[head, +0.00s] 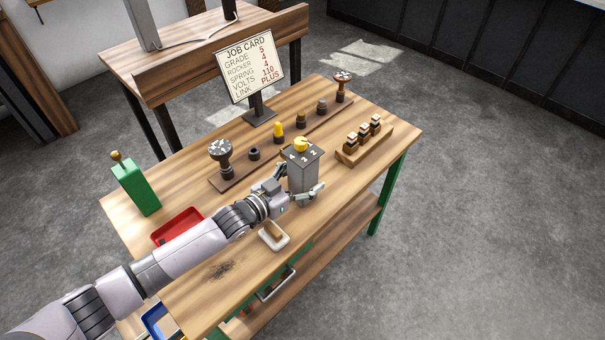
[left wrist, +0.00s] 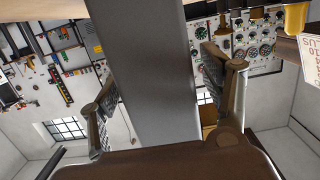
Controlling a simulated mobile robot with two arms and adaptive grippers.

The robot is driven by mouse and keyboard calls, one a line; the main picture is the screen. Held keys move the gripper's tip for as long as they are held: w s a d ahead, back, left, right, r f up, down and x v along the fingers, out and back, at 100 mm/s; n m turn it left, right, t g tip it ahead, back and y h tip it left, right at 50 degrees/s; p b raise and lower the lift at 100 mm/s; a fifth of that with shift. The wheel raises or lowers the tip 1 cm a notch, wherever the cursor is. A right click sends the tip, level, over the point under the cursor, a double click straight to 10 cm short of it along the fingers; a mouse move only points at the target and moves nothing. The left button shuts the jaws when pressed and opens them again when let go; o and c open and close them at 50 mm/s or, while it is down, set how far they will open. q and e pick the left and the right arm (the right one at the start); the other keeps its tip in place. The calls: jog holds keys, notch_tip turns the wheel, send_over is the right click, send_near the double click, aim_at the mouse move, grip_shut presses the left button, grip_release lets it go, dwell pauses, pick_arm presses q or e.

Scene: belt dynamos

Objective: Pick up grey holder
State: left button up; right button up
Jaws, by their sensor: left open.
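The grey holder (head: 302,176) is an upright grey box on the wooden table, with a yellow knob (head: 301,144) and the numbers 4, 3 and 2 on its top. My left gripper (head: 297,184) reaches it from the left and is open, with one finger on each side of the box. In the left wrist view the grey holder (left wrist: 158,75) stands as a tall grey column between the two spread fingers of the left gripper (left wrist: 165,95). Whether either finger touches it is hard to tell. My right gripper is in neither view.
Behind the holder runs a wooden strip (head: 233,181) with several small parts. A wooden block with brush-like pieces (head: 347,156) is at the right. A job card (head: 250,68) stands behind. A green box (head: 136,187), red tray (head: 177,226) and white dish (head: 282,241) are nearby.

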pick_arm(q)
jog(key=shift+c, duration=0.2)
jog(key=c, duration=1.6)
jog(key=shift+r, duration=0.1)
jog(key=shift+c, duration=0.3)
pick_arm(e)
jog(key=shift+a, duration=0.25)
pick_arm(q)
jog(key=shift+r, duration=0.1)
notch_tip(320, 180, up, 20)
jog(key=shift+f+p, duration=0.1)
jog(key=shift+p, duration=0.45)
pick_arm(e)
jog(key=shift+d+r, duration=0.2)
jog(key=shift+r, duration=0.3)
